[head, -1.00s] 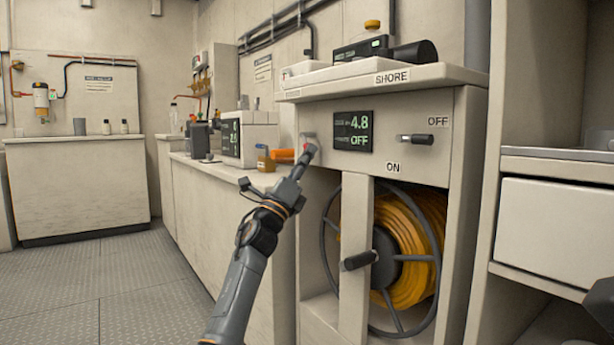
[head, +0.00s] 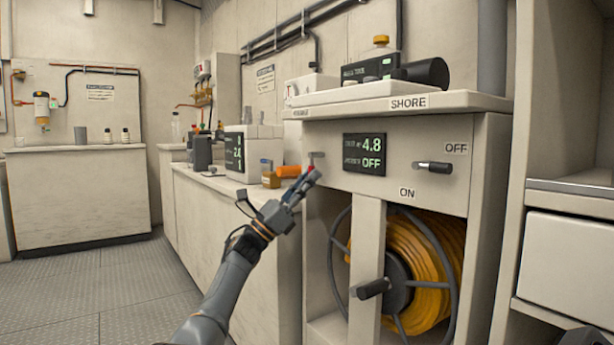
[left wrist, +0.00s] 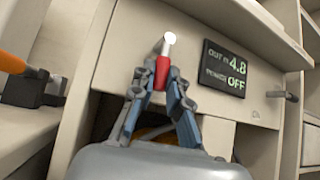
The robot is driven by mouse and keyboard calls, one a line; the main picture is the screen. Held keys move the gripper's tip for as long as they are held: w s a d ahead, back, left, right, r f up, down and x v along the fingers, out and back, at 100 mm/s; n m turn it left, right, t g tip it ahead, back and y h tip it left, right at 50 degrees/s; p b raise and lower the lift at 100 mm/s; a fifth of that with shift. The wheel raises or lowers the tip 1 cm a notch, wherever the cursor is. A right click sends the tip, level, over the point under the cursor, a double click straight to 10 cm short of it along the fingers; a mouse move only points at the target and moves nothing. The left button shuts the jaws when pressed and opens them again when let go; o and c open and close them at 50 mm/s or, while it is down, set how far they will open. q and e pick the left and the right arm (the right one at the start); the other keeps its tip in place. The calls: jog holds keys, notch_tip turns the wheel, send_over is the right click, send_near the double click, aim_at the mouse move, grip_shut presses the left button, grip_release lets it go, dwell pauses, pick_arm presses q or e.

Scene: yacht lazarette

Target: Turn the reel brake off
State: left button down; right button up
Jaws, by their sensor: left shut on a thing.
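My left gripper (head: 312,178) is at the upper left of the reel cabinet's front. It is shut on a small red-handled lever, whose red grip (left wrist: 162,73) shows between the fingers in the left wrist view. The lever's pale round end (left wrist: 169,38) is above the grip, against the panel. The hose reel (head: 408,280), wound with yellow hose, stands in the cabinet below. A black-handled lever (head: 434,167) sits on the panel's right, between the words OFF and ON. A display (head: 364,154) reads 4.8 and OFF.
The reel's crank handle (head: 373,289) sticks out in front. Shelving and a drawer (head: 575,265) are at right. Floor is clear at left.

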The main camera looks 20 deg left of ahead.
pick_arm(q)
jog(key=shift+f, duration=0.1)
dwell(0.3)
jog(key=c, duration=1.3)
grip_release()
jog(key=v, duration=1.2)
